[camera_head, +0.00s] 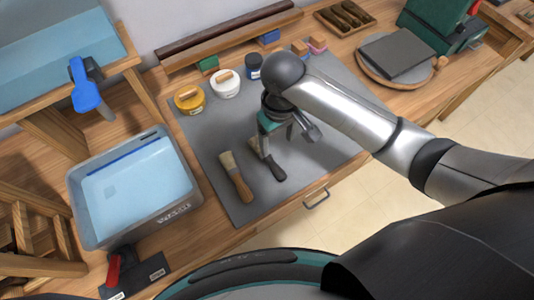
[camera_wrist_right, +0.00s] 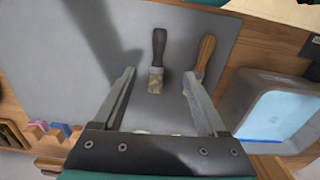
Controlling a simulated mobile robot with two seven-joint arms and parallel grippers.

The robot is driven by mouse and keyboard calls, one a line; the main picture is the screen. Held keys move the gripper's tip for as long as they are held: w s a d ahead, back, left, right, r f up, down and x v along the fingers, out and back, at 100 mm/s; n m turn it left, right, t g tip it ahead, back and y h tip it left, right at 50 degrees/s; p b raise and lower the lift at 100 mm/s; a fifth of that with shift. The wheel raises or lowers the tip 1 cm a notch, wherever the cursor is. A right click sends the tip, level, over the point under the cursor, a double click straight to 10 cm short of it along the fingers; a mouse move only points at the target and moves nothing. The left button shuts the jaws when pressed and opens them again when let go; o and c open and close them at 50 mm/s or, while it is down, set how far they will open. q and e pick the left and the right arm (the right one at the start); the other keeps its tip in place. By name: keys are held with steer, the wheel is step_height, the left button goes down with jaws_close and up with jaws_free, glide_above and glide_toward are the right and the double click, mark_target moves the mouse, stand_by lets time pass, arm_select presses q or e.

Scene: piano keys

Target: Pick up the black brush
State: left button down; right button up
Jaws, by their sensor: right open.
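The black brush lies flat on the grey mat; its dark handle (camera_head: 276,171) shows below my right gripper (camera_head: 277,147) in the head view, and part of its bristle end is hidden there. In the right wrist view the whole black brush (camera_wrist_right: 158,52) shows, handle away and pale bristles toward me. My right gripper (camera_wrist_right: 160,74) is open and empty, and the brush appears between its two fingers in that view. How high the fingertips are above the mat I cannot tell. My left gripper is not in view.
A wooden-handled brush (camera_head: 240,184) lies left of the black one, and it also shows near one finger in the wrist view (camera_wrist_right: 205,55). A grey wash tub (camera_head: 88,222) stands further left. Several jars, including a yellow one (camera_head: 189,98), line the mat's back. The mat's front (camera_head: 250,212) is clear.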

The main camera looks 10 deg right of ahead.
steer(key=b, duration=0.2)
glide_above(277, 170)
steer(key=f, duration=1)
steer(key=shift+w+a, duration=0.1)
steer(key=shift+w, duration=0.1)
steer(key=f+b, duration=0.1)
steer(key=f, duration=0.4)
steer(key=shift+s, duration=0.2)
jaws_close()
